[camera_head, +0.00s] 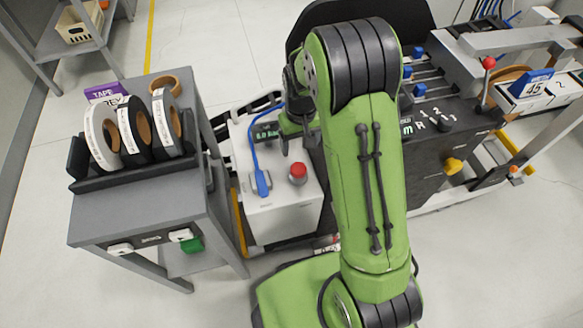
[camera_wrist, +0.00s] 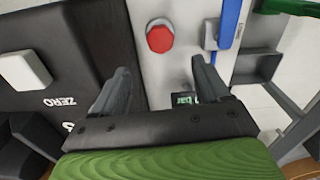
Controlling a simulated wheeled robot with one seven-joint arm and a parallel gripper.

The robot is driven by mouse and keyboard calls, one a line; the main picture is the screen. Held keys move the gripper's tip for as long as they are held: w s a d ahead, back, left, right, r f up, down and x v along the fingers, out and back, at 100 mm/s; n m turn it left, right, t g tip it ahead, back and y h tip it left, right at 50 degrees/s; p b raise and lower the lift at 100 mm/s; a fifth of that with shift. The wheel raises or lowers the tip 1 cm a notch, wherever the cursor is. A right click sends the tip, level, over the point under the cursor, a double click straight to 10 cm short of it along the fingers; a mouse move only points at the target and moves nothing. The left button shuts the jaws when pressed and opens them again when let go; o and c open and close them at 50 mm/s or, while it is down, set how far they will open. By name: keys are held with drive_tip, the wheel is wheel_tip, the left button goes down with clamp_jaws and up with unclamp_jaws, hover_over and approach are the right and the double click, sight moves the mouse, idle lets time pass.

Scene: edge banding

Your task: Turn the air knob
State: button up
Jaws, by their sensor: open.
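I cannot pick out the air knob for certain. A grey cabinet (camera_head: 285,218) carries a small green-lit display (camera_head: 265,132), a red button (camera_head: 298,172) and a blue handle (camera_head: 262,184) on a blue hose. My gripper (camera_head: 298,143) points down over the cabinet's far end, beside the display. In the wrist view my gripper (camera_wrist: 160,78) is open, with nothing visible between its fingers. The red button (camera_wrist: 159,38) lies beyond the fingertips, and the display (camera_wrist: 184,98) is partly hidden behind the gripper. A yellow knob (camera_head: 453,166) is on the dark machine's front.
A dark machine (camera_head: 428,160) with a black dial (camera_head: 445,125), blue sliders and a red-tipped lever (camera_head: 489,63) stands right. A grey stand (camera_head: 140,205) with tape rolls stands left. My arm covers the middle. Clear floor (camera_head: 215,40) lies behind the stand.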

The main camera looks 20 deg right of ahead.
sight(299, 168)
wheel_tip(299, 168, down, 12)
drive_tip(key=b, duration=0.3)
drive_tip(key=shift+r+b, duration=0.25)
drive_tip(key=shift+b, duration=0.15)
drive_tip(key=shift+c, duration=0.3)
drive_tip(key=c, duration=1)
drive_tip(key=shift+o, duration=0.2)
drive_tip(key=shift+n+p, duration=0.35)
drive_tip(key=shift+n, duration=0.75)
